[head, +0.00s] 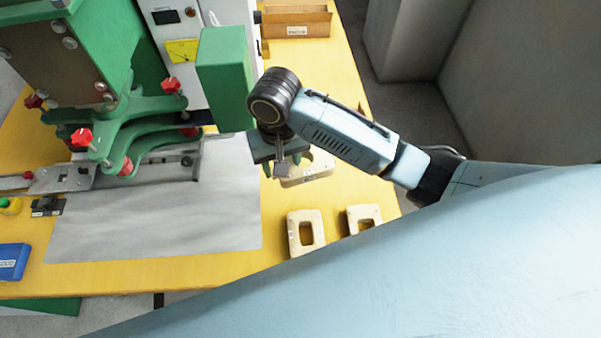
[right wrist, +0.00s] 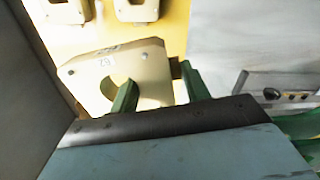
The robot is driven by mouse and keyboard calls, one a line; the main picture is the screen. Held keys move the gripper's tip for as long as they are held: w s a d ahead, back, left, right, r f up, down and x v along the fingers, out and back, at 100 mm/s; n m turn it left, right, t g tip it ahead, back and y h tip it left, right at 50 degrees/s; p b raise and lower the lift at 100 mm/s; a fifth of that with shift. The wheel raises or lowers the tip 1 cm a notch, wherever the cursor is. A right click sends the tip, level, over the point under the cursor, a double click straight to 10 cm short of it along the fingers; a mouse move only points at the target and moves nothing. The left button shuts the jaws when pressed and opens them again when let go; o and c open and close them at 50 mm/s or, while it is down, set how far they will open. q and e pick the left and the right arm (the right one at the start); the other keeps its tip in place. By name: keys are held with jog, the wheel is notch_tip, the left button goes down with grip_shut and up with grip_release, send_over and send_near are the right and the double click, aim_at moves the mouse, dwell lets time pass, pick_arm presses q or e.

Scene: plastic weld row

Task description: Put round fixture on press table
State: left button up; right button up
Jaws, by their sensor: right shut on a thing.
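The round fixture (head: 312,172) is a cream block with a rounded hole and a small label; it shows more fully in the right wrist view (right wrist: 88,72). In the head view it is at the right of the press table, partly hidden under my right gripper (head: 283,165). In the right wrist view my right gripper (right wrist: 160,88) is shut on the fixture's wall, one green finger in the hole and the other outside. I cannot tell whether the fixture is lifted. The press table (head: 165,215) is a bare grey plate before the green press. My left gripper is not in view.
Two cream fixtures with squarer holes, one near (head: 292,235) and one farther right (head: 373,213), lie on the yellow bench. The green press (head: 225,75) overhangs the back of the plate. A wooden box (head: 296,20) stands at the back. A blue box (head: 12,262) is at left.

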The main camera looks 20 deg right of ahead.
jog(key=s+f+m, duration=0.1)
jog(key=s+f, duration=0.2)
jog(key=s+a+f+p, duration=0.1)
jog(key=s+f, duration=0.2)
jog(key=s, duration=0.1)
jog(key=s+a+f+m, duration=0.1)
jog(key=s+f, duration=0.2)
jog(key=shift+s+a+m+p, duration=0.15)
jog(key=shift+m+p, duration=0.15)
jog(key=shift+p, duration=0.1)
jog(key=w+d+b, duration=0.1)
jog(key=w, duration=0.4)
jog(key=w+d+f+b, duration=0.1)
jog(key=w+d, duration=0.1)
jog(key=w, duration=0.4)
jog(key=w+d+f, duration=0.1)
jog(key=w+d, duration=0.1)
jog(key=w, duration=0.4)
jog(key=shift+b, duration=0.4)
jog(key=shift+f+b, duration=0.7)
jog(key=shift+f, duration=1.8)
jog(key=shift+f, duration=0.2)
jog(key=o, duration=1.2)
